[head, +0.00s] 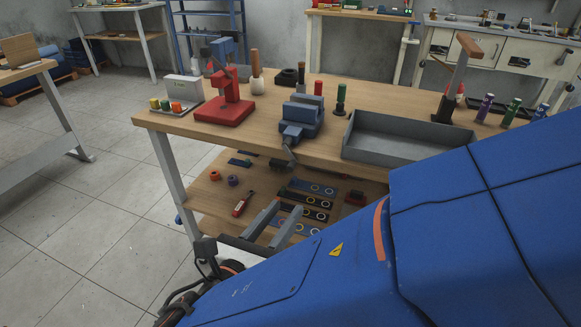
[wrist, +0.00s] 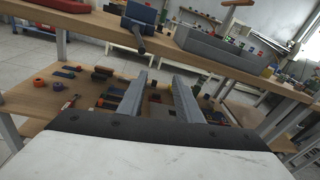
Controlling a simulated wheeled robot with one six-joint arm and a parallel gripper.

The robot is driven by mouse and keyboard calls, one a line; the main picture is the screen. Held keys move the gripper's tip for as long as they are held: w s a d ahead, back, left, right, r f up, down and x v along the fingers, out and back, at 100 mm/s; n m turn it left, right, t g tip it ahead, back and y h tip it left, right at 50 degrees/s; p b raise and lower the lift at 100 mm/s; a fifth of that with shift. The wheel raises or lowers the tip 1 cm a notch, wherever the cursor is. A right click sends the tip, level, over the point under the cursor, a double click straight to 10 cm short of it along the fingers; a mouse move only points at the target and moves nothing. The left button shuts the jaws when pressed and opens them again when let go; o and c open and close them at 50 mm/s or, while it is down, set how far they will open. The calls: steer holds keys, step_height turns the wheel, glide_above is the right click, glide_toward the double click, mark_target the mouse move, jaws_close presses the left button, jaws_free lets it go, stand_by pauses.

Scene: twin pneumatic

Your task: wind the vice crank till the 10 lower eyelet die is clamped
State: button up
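The blue-grey vice (head: 303,118) is mounted at the front edge of the wooden bench, its crank (head: 290,153) hanging below the front edge. In the wrist view, the vice (wrist: 140,14) and its crank (wrist: 138,42) are at the top, left of centre. I cannot make out the lower eyelet die in the vice jaws. My gripper (head: 287,207) is open, with its two grey fingers apart and nothing seen between them. It is in front of the bench, below and apart from the crank. The wrist view shows my gripper (wrist: 160,76) with the lower shelf behind it.
A grey tray (head: 380,151) is right of the vice, and a red press (head: 225,107) is left of it. The lower shelf (head: 210,197) holds a red-handled tool (head: 243,203), small rings and several strips with rings. Open floor lies to the left.

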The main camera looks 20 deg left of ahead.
mark_target(289, 171)
steer(key=s+a+n+t+y, duration=0.1)
steer(key=s+a+n+y, duration=0.1)
steer(key=s+a, duration=0.15)
steer(key=shift+h, duration=0.3)
steer(key=w, duration=0.6)
steer(key=w+d, duration=0.1)
steer(key=w, duration=1)
steer(key=shift+w+d+r, duration=0.1)
steer(key=shift+w+d, duration=0.05)
steer(key=shift+w, duration=0.2)
jaws_close()
